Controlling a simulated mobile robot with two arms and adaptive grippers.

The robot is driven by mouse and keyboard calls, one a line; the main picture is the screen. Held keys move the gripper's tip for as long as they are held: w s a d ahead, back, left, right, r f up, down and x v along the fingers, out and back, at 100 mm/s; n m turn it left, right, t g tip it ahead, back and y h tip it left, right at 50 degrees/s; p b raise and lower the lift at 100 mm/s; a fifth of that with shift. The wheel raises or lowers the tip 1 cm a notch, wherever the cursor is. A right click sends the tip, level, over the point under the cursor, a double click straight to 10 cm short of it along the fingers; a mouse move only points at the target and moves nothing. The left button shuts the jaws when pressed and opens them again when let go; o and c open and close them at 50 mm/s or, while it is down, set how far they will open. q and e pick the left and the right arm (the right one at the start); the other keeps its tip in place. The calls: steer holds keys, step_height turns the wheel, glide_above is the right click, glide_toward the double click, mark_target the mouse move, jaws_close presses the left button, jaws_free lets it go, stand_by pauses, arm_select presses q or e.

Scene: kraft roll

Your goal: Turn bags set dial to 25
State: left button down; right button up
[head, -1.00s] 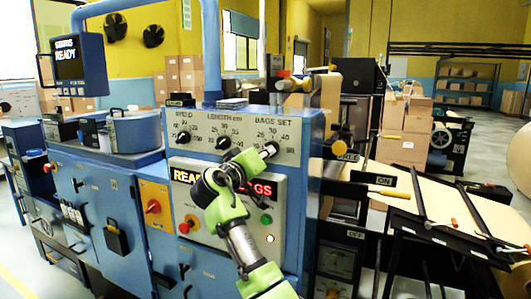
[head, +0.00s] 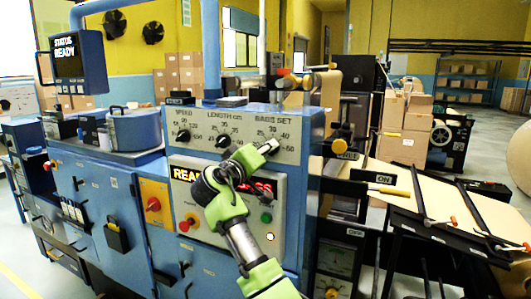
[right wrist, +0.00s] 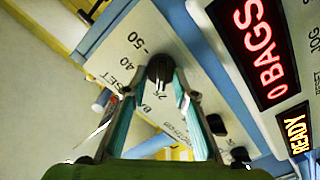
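The bags set dial is a small dark knob; the right wrist view shows it (right wrist: 160,69) on the pale panel, with the numbers 25, 40 and 50 around it. The 25 mark is just below the knob in that view. My right gripper (right wrist: 161,76) has one fingertip on each side of the knob, and they appear to touch it. In the head view my right gripper (head: 268,147) is at the bags set scale and hides the dial. I cannot clearly read where its pointer stands. My left gripper is not in view.
The speed dial (head: 184,136) and length dial (head: 223,141) are left of my right gripper. Below are a red-lettered display (right wrist: 262,47), reading 0 BAGS in the wrist view, a green button (head: 266,218) and a red button (head: 186,226). A sloping rack (head: 440,215) stands right.

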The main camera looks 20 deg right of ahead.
steer(key=shift+f, duration=0.15)
steer(key=v, duration=1.2)
